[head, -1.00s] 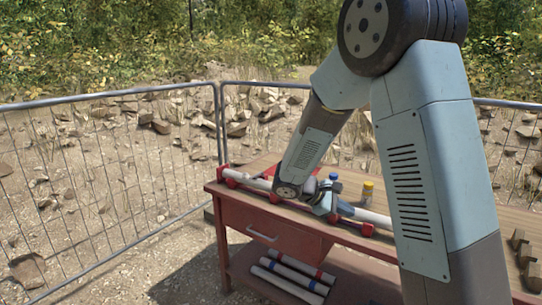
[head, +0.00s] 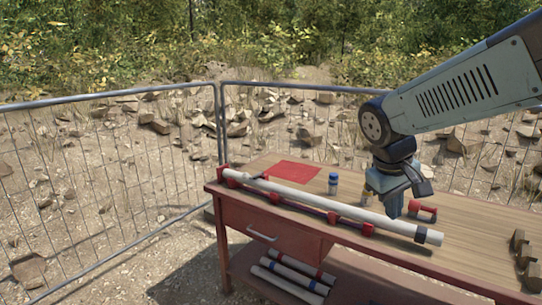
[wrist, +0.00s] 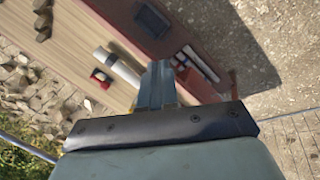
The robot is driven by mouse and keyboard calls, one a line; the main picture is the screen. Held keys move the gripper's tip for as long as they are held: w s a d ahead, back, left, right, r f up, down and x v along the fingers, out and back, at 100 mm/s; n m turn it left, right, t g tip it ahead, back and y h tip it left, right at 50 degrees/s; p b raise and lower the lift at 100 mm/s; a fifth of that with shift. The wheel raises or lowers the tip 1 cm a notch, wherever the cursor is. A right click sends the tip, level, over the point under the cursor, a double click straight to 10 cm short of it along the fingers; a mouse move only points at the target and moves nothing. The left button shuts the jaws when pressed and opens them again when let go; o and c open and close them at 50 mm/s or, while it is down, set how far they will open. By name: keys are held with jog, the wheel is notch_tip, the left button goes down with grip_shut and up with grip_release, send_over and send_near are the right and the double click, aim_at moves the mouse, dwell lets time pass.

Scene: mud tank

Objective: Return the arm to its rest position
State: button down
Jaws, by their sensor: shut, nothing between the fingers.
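My gripper (head: 404,206) hangs pointing down above the right part of the wooden workbench (head: 470,245) in the head view, beside the right end of a long white pipe. In the wrist view my gripper (wrist: 157,82) shows with its fingers together and nothing between them. The white pipe (head: 310,200) lies along the front of the bench in red holders, with a dark band near its right end. Part of the pipe (wrist: 124,70) shows in the wrist view; the rest is hidden or out of frame.
A red clamp-like item (head: 424,213) lies right of my gripper. Brown blocks (head: 522,248) sit at the right edge. Spare pipes (head: 290,275) lie on the lower shelf. A mesh fence (head: 110,180) stands behind.

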jog(key=s+a+r+m+t+y, duration=0.2)
jog(key=s+r+m+t+y, duration=0.1)
jog(key=s, duration=0.4)
jog(key=shift+s+r+t, duration=0.3)
jog(key=shift+r, duration=0.3)
jog(key=shift+d, duration=0.1)
